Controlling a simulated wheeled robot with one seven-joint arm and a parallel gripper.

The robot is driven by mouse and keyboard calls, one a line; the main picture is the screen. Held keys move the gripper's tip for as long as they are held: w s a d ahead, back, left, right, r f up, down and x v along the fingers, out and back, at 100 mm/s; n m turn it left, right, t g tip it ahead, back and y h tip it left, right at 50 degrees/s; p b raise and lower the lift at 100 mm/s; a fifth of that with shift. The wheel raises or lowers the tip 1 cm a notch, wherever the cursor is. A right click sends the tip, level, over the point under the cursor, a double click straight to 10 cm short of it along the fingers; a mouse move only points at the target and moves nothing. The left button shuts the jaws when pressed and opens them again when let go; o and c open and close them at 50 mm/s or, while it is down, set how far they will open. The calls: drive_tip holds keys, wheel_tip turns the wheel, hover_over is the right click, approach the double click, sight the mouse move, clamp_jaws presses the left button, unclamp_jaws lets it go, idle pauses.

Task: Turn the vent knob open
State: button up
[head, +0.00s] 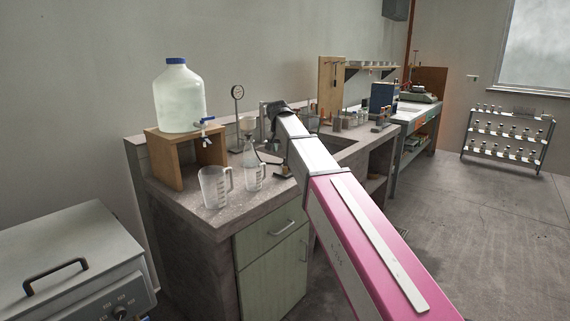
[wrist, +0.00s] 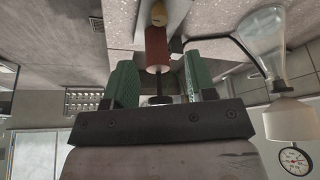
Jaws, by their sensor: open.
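In the wrist view, my gripper (wrist: 160,68) is open, with green finger pads on both sides. A dark red cylinder (wrist: 157,47) on a thin dark stem shows between the fingers, with gaps on both sides; it looks like the vent knob, but its turn position is unclear. A yellowish piece (wrist: 159,14) lies in line with it. A black hose (wrist: 240,42) runs from there to a glass flask (wrist: 263,35). In the head view, my arm reaches over the bench and hides the fingertips; a small dark and orange fitting (head: 283,169) stands below the wrist.
A white funnel (wrist: 292,119) and a gauge (wrist: 294,160) are close to my gripper. A large jug (head: 179,100) with a tap sits on a wooden stand (head: 165,160) at left.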

sight(285, 167)
drive_tip(key=x, duration=1)
drive_tip(key=shift+f, duration=0.35)
drive_tip(key=c, duration=0.9)
